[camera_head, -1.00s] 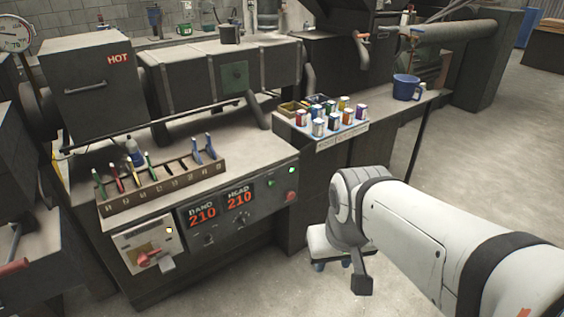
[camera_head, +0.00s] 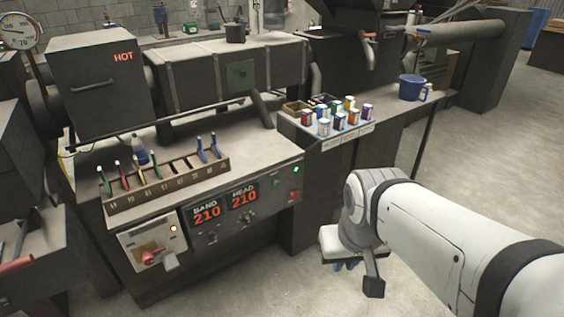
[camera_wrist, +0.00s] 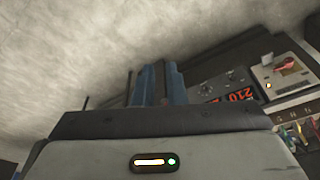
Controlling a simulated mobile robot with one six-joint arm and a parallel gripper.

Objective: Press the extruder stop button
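A small red button (camera_head: 293,196) sits at the right end of the dark control panel (camera_head: 262,208) on the machine's front, below a lit green lamp (camera_head: 296,169). My gripper (camera_head: 346,265) hangs to the right of and below that panel, apart from it, with its blue fingers low and partly hidden by my arm. In the wrist view the blue fingers (camera_wrist: 160,85) stand close side by side; whether they touch is unclear. The red button cannot be made out in the wrist view.
The panel carries two red 210 displays (camera_head: 243,197) and knobs. Left of it is a pale switch box (camera_head: 150,245) with a red handle. A pen rack (camera_head: 165,185) and several small cans (camera_head: 335,116) stand above. Open floor lies below.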

